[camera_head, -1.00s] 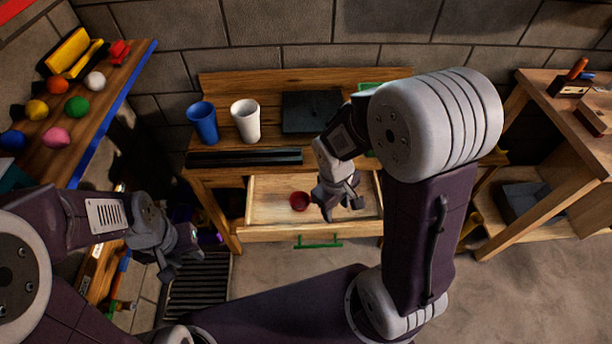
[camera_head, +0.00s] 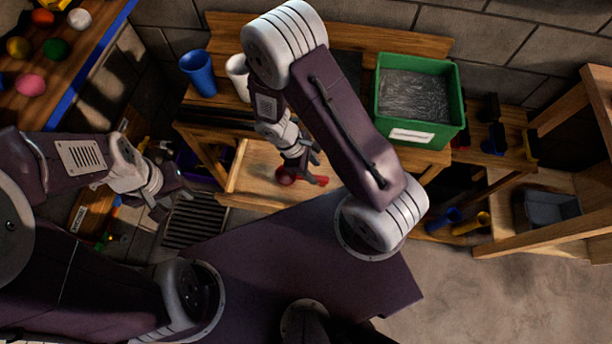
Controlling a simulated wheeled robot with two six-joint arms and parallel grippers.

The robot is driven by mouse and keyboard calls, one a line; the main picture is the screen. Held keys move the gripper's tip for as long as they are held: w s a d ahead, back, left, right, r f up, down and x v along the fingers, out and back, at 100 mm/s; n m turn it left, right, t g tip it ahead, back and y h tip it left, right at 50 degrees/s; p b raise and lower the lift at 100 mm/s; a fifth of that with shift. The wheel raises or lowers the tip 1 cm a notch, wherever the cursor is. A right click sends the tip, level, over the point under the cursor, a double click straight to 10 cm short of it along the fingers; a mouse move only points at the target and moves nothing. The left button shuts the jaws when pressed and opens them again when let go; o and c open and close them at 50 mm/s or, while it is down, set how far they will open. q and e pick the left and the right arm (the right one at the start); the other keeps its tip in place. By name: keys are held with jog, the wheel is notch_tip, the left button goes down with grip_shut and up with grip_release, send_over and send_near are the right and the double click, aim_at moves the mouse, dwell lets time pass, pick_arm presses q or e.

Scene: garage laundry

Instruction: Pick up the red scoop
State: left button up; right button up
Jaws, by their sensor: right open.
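The red scoop (camera_head: 286,177) lies in the open wooden drawer (camera_head: 253,186) of the workbench, with its handle pointing right. My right gripper (camera_head: 302,165) is open, just above the scoop, and its fingers hide part of it. I cannot tell whether a finger touches the scoop. My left gripper (camera_head: 176,202) is apart from the drawer, on the left above a dark floor grate, and its fingers look spread and empty.
A blue cup (camera_head: 198,72) and a white cup (camera_head: 237,76) stand on the bench, the white one partly behind my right arm. A green bin (camera_head: 418,100) stands at the bench's right. A shelf (camera_head: 75,75) with coloured balls is at upper left. Open floor lies at lower right.

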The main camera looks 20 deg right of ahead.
aim_at(317, 178)
jog(key=shift+d+f, duration=0.2)
jog(key=shift+f, duration=0.15)
jog(key=x, duration=0.3)
jog(key=b+x, duration=0.1)
jog(key=x, duration=0.1)
jog(key=shift+a+f, duration=0.15)
jog(key=shift+a, duration=0.15)
jog(key=shift+s, duration=0.1)
jog(key=shift+c, duration=0.9)
grip_shut()
